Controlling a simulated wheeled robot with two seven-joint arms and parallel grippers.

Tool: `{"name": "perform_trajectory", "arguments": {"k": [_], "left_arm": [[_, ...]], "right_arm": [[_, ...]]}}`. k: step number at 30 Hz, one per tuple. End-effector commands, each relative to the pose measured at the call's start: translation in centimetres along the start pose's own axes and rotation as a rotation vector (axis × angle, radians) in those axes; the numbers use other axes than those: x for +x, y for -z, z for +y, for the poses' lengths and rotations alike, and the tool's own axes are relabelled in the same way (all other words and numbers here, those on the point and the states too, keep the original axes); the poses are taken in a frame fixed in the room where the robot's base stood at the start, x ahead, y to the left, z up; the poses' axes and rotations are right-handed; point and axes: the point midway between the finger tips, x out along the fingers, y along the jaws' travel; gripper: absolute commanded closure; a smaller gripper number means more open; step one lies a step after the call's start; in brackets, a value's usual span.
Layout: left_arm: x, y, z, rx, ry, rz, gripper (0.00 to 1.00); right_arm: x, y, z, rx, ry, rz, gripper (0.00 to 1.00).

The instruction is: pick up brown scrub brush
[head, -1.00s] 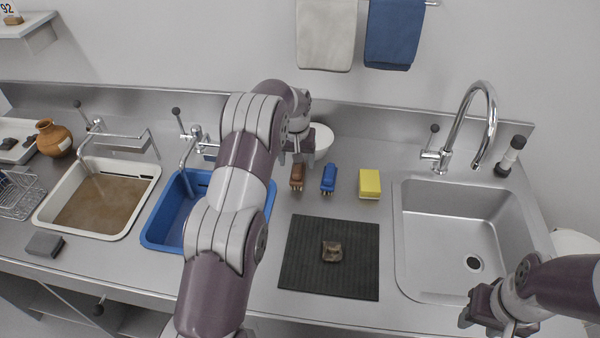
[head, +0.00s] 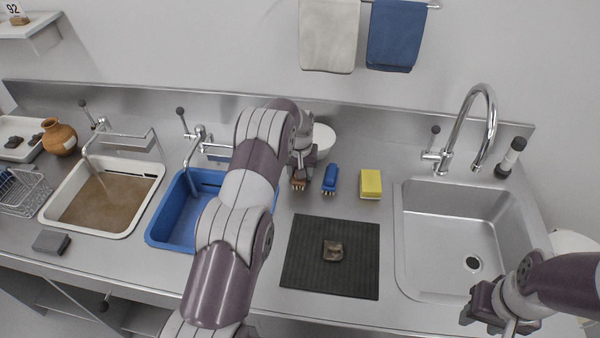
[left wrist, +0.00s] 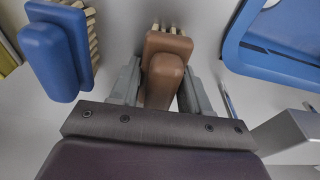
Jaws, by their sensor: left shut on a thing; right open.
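The brown scrub brush (left wrist: 165,62) sits between the two fingers of my left gripper (left wrist: 160,80) in the left wrist view. The fingers are shut on its sides, and its pale bristles show at the far end. In the head view the brush (head: 299,183) is partly hidden by my left gripper (head: 301,170), which is over it at the back of the counter. I cannot tell whether it touches the counter. My right gripper (head: 492,308) is open and empty near the front of the right sink.
A blue brush (head: 330,179) lies close to the right of the brown one, then a yellow sponge (head: 371,184). A dark mat (head: 303,274) holds a sherd (head: 333,251). A blue basin (head: 166,231) is left, and a steel sink (head: 430,275) is right.

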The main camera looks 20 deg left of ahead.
Motion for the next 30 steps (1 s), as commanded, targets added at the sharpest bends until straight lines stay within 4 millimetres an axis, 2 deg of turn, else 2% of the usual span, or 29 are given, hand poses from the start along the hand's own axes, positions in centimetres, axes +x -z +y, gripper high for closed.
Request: {"name": "perform_trajectory", "arguments": {"k": [5,11,22,30], "left_arm": [[-0.5,0.1,0.0,0.000,0.000,0.001,0.85],[-3.5,0.6,0.0,0.000,-0.001,0.004,0.85],[-9.4,-4.5,5.4,0.003,-0.001,0.002,0.85],[-11.8,-6.6,7.5,0.001,0.000,0.000,0.85]], "right_arm": [[0.2,0.0,0.0,0.000,0.000,0.000,0.57],[1.3,-0.2,0.0,0.000,0.000,0.000,0.57],[3.0,-0.4,0.0,0.000,0.000,0.000,0.57],[3.5,-0.4,0.0,0.000,0.000,0.000,0.57]]}}
